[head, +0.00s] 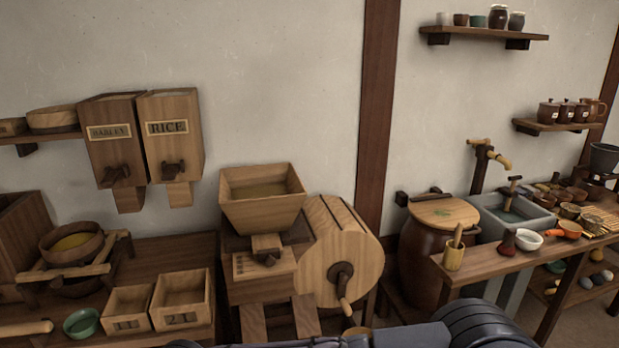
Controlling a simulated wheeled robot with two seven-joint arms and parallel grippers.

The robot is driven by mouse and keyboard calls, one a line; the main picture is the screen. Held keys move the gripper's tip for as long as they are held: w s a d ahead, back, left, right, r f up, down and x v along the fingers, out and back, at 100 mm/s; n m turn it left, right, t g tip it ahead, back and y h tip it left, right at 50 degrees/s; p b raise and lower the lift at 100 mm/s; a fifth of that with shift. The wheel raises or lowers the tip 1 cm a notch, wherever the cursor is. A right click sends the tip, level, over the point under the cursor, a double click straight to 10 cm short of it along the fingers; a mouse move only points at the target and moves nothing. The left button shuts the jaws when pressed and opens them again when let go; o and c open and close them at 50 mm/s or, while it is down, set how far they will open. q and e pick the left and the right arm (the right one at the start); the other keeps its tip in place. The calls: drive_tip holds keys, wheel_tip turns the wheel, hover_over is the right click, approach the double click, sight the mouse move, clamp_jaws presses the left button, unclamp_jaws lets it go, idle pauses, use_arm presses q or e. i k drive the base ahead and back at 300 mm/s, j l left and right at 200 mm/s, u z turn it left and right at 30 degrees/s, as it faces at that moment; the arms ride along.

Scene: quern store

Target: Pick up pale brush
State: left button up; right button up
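No thing in the head view can be made out for certain as the pale brush. A pale wooden cup (454,257) stands near the left end of the right-hand bench, and a pale handle (458,235) sticks up out of it; what the handle ends in is hidden inside the cup. Another pale rod-like handle (28,328) lies at the far left bottom edge, partly cut off. Neither of my grippers is in view; only a dark arm link of mine shows at the bottom, right of centre.
A wooden mill with a crank drum (342,253) stands in the middle. Behind the bench (493,265) are a lidded barrel (425,262) and a grey sink (492,228). A dark red tool (507,245), white bowl (528,240) and orange ladle (568,229) crowd the bench right of the cup.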

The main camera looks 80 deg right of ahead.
sight(552, 184)
drive_tip(key=z, duration=4.2)
